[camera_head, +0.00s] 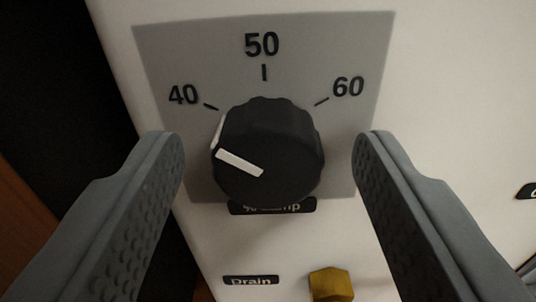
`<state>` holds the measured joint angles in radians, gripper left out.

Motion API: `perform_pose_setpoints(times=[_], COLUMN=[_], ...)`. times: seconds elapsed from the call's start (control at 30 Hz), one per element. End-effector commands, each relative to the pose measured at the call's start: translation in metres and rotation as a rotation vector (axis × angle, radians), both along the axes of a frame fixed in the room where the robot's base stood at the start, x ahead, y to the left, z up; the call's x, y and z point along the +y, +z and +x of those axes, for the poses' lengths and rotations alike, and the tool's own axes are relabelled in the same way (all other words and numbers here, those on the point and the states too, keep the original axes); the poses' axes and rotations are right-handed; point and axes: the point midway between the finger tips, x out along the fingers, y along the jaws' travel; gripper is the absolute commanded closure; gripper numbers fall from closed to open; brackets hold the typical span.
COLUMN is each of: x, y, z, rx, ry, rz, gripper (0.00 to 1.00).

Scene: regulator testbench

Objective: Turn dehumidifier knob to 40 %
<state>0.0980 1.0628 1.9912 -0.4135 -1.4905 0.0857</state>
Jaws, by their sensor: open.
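The dehumidifier knob (275,148) is black with a ribbed edge and stands out from a grey dial plate (330,50). The plate carries the marks 40 at the upper left, 50 at the top and 60 at the upper right. The white pointer line on the knob's face points left and slightly up, and the white line on its side lies just below the 40 tick. My gripper (268,165) is open, with one grey finger on each side of the knob. A gap shows between the knob and each finger.
A black label below the knob is partly covered by it. Below are a "Drain" label (251,281) and a brass hexagonal fitting (331,284). Another dark label (527,191) shows at the right edge. The white panel (455,90) is bare at the upper right.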

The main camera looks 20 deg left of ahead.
Motion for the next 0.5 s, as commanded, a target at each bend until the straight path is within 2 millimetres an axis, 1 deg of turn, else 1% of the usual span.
perform_pose_setpoints(times=[0.1,0.13,0.33,0.37,0.5], x=[-0.0001,-0.0001,-0.0001,-0.0001,0.0], y=[0.0,0.0,0.0001,0.0001,0.0001], z=[-0.0002,-0.0002,-0.0003,-0.0003,-0.0003], rx=[0.0,0.0,0.0,0.0,-0.006], ry=[0.0,0.0,0.0,0.0,0.0], rz=[0.0,0.0,0.0,0.0,-0.02], gripper=[0.43,0.46,0.86,0.87,0.87])
